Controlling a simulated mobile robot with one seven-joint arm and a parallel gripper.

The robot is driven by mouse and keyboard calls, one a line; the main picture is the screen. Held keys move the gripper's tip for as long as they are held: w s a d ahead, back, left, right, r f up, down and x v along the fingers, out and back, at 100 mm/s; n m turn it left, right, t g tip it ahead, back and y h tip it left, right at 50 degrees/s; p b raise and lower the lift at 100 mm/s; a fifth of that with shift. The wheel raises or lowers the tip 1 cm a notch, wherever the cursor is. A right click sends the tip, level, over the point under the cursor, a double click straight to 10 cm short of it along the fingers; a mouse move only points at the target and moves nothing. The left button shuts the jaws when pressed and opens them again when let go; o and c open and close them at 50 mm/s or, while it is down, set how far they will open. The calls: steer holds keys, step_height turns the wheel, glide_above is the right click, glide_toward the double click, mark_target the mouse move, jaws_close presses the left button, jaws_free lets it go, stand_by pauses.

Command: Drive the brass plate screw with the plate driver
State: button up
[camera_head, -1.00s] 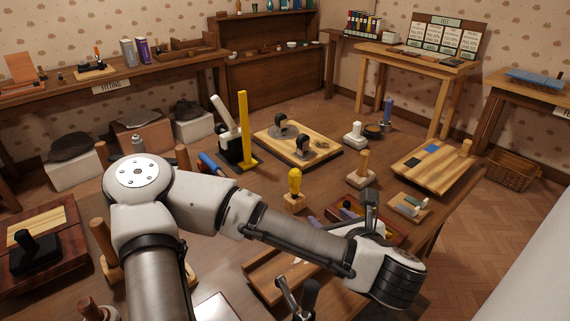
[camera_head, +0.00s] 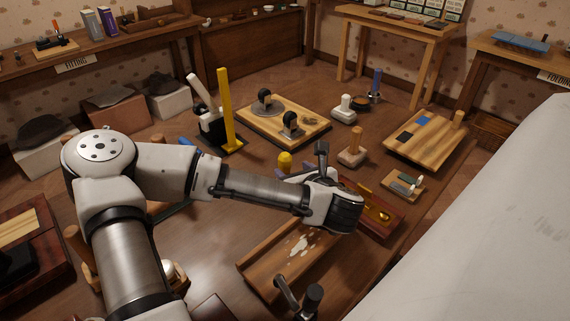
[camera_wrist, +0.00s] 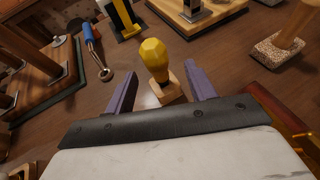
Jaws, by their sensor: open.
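A yellow faceted handle (camera_wrist: 154,52) stands upright in a small wooden block (camera_wrist: 168,92); it looks like the plate driver. In the head view only the yellow top (camera_head: 285,161) shows, behind my arm. My gripper (camera_wrist: 159,68) is open, its two purple fingers pointing at the handle, one on each side in the wrist view. The fingers do not appear to touch it. In the head view my gripper (camera_head: 296,170) is close to the handle. A brass piece (camera_head: 380,214) lies in a dark red tray (camera_head: 395,224); I cannot tell whether it is the plate screw.
A blue-handled tool with a ring end (camera_wrist: 92,42) lies left of the handle. A yellow post (camera_head: 228,110) and a board with black knobs (camera_head: 315,128) stand behind. A wooden tray with pale flecks (camera_head: 262,262) lies in front. A wooden-handled stamp (camera_head: 353,148) stands to the right.

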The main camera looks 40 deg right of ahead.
mark_target(287, 166)
steer(key=x, duration=0.1)
steer(key=p+x, duration=0.1)
steer(key=x, duration=0.2)
steer(key=shift+w+a+r+p, duration=0.1)
steer(key=shift+w+a+p, duration=0.15)
steer(key=shift+p, duration=0.1)
steer(key=shift+w+d+f, duration=0.25)
steer(key=shift+w+f, duration=0.1)
steer(key=shift+w, duration=0.15)
steer(key=c, duration=1.1)
